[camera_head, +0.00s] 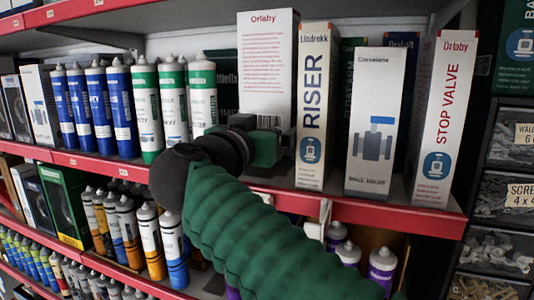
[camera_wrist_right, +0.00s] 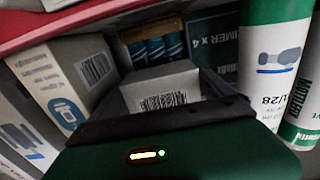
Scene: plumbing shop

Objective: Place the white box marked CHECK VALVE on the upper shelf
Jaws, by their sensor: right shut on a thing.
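A tall white box (camera_head: 267,62) marked Orlaby with small red text stands upright at shelf height, between the green-white cartridges and the RISER box. No CHECK VALVE lettering is readable on its visible face. My right gripper (camera_head: 270,135) is at its lower end, shut on it; the fingers partly hide its bottom. In the right wrist view a barcoded end of the held box (camera_wrist_right: 166,88) shows between the dark fingers (camera_wrist_right: 165,110). Whether its base touches the upper shelf (camera_head: 345,208) cannot be told. My left gripper is not in view.
The RISER box (camera_head: 312,105) stands close on the right, then a wall valve box (camera_head: 375,120) and a STOP VALVE box (camera_head: 445,115). Green-white cartridges (camera_head: 173,105) stand left. A higher shelf (camera_head: 75,12) runs above; a lower shelf holds more cartridges (camera_head: 128,230).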

